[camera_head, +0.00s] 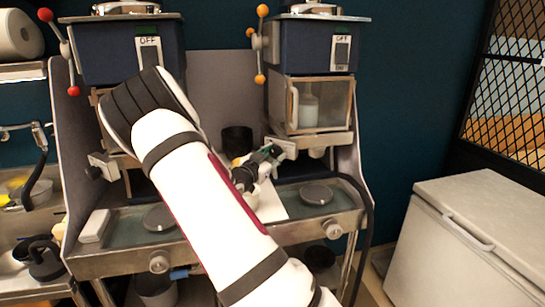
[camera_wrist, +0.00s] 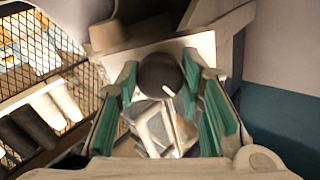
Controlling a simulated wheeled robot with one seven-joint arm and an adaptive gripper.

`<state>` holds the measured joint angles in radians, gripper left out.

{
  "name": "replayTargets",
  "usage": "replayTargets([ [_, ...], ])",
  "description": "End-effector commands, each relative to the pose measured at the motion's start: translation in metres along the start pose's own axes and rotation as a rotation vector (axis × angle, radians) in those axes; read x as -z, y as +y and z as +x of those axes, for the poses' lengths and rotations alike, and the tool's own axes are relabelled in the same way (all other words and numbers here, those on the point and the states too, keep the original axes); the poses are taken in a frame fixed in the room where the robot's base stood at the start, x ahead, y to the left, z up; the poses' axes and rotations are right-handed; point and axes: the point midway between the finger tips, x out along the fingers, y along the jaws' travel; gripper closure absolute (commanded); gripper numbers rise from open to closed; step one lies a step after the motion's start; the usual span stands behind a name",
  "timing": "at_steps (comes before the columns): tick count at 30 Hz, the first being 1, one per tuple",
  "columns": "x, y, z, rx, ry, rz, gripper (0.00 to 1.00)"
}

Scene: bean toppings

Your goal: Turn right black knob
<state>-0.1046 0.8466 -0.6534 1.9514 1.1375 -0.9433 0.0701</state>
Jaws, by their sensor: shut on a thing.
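The right black knob (camera_wrist: 160,74) is round and dark with a white pointer mark, and it shows between my fingers in the wrist view. My gripper (camera_wrist: 162,92) has green-padded fingers, one on each side of the knob, closed on it. In the head view my gripper (camera_head: 264,158) reaches the light metal bracket (camera_head: 285,145) below the right dispenser's clear box. The knob itself is hidden there by the fingers. The right dispenser (camera_head: 312,45) is dark blue with an orange-balled lever (camera_head: 261,44).
A left dispenser (camera_head: 112,55) with a red-balled lever (camera_head: 60,52) stands behind my arm. Below are metal trays with round discs (camera_head: 316,194). A black cup (camera_head: 237,140) stands behind my gripper. A white chest (camera_head: 470,235) is at the right, with a mesh screen (camera_head: 510,85) above.

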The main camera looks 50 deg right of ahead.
Motion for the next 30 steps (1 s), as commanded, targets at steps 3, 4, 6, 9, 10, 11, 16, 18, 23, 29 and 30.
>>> replayTargets([
  [3, -0.0009, -0.0006, 0.0004, -0.001, 0.0, 0.11, 0.94],
  [4, -0.0011, -0.0005, 0.0004, -0.001, -0.001, 0.138, 0.94],
  [6, -0.0012, -0.0005, 0.0004, -0.002, 0.0, 0.204, 0.94],
  [9, -0.0008, -0.0011, 0.0003, -0.001, 0.0, 0.301, 0.94],
  [10, -0.001, -0.0012, 0.0003, -0.001, 0.0, 0.329, 0.94],
  [11, -0.0011, -0.0012, 0.0004, -0.001, 0.0, 0.358, 0.94],
  [16, -0.0011, -0.0015, 0.0002, -0.001, 0.0, 0.519, 0.94],
  [18, -0.0009, -0.0014, 0.0005, -0.002, 0.001, 0.586, 0.94],
  [23, -0.0013, -0.0021, 0.0002, -0.001, -0.001, 0.737, 0.94],
  [29, -0.0013, -0.0025, 0.0003, -0.002, 0.0, 0.927, 0.94],
  [30, -0.0016, -0.0024, 0.0003, -0.002, 0.0, 0.962, 0.94],
])
